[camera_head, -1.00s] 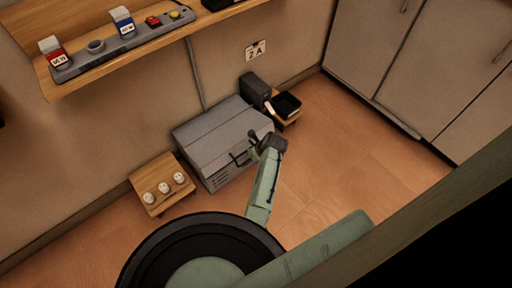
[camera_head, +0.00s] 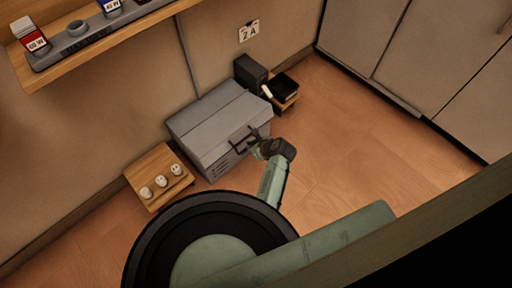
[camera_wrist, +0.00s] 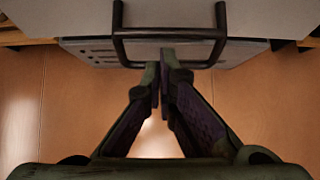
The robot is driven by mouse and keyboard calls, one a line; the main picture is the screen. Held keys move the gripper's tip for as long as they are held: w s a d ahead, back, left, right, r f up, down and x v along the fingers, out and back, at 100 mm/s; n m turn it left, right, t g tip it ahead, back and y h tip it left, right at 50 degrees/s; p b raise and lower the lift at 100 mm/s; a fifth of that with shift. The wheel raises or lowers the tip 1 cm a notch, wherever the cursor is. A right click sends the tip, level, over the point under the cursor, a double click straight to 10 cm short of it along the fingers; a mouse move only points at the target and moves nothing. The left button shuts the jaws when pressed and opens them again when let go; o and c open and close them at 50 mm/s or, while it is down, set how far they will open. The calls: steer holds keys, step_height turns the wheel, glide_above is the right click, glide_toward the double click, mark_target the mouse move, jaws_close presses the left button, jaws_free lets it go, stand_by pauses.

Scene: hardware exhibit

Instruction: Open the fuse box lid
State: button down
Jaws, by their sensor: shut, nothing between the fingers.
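The fuse box (camera_head: 225,165) is a grey metal box on the floor against the wall. Its lid (camera_head: 212,120) is down, and a dark bar handle (camera_head: 243,139) stands out at the front. In the wrist view the handle (camera_wrist: 168,34) crosses the top, in front of the grey box (camera_wrist: 95,52). My gripper (camera_wrist: 162,68) is shut and empty, its fingertips just below the handle's bar in the picture. In the head view my gripper (camera_head: 256,150) is at the box's front, close to the handle; I cannot tell whether it touches.
A low wooden stand (camera_head: 150,198) with several white round pieces is left of the box. A black tray (camera_head: 285,86) and a dark case (camera_head: 250,72) are to the right. A wooden shelf (camera_head: 110,45) is above. The floor (camera_head: 350,130) at right is clear.

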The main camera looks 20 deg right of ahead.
steer(key=shift+x, duration=1.4)
